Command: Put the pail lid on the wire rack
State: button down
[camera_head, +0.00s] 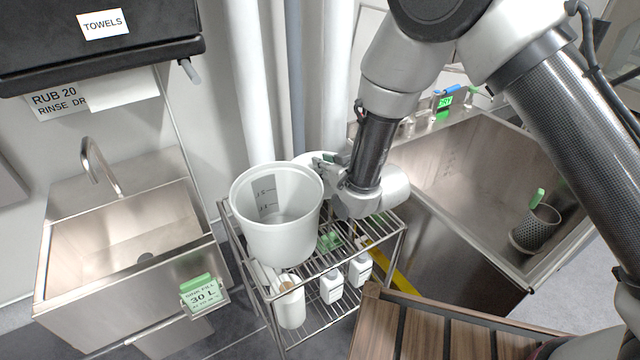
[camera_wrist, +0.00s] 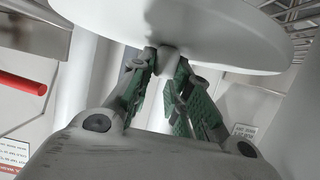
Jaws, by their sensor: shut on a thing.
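The white pail lid (camera_wrist: 225,30) is a round disc filling the top of the wrist view. My gripper (camera_wrist: 166,62) is shut on the small knob at its middle. In the head view only a strip of the lid (camera_head: 308,157) shows behind the pail, and my gripper (camera_head: 330,168) is beside it, partly hidden. The wire rack (camera_head: 388,236) stands below my gripper. A white pail (camera_head: 278,228) without a lid stands on the left of its top shelf. Whether the lid touches the rack or pail cannot be told.
White bottles (camera_head: 331,286) stand on the rack's lower level. A small sink (camera_head: 120,240) is at left, and a large steel basin (camera_head: 470,180) at right holds a grey mesh cup (camera_head: 538,228). White pipes (camera_head: 255,80) rise behind the rack. A slatted wooden top (camera_head: 420,330) is in front.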

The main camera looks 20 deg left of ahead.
jog(key=shift+f, duration=2.25)
jog(key=c, duration=1.3)
grip_release()
jog(key=shift+f, duration=0.15)
jog(key=shift+c, duration=0.2)
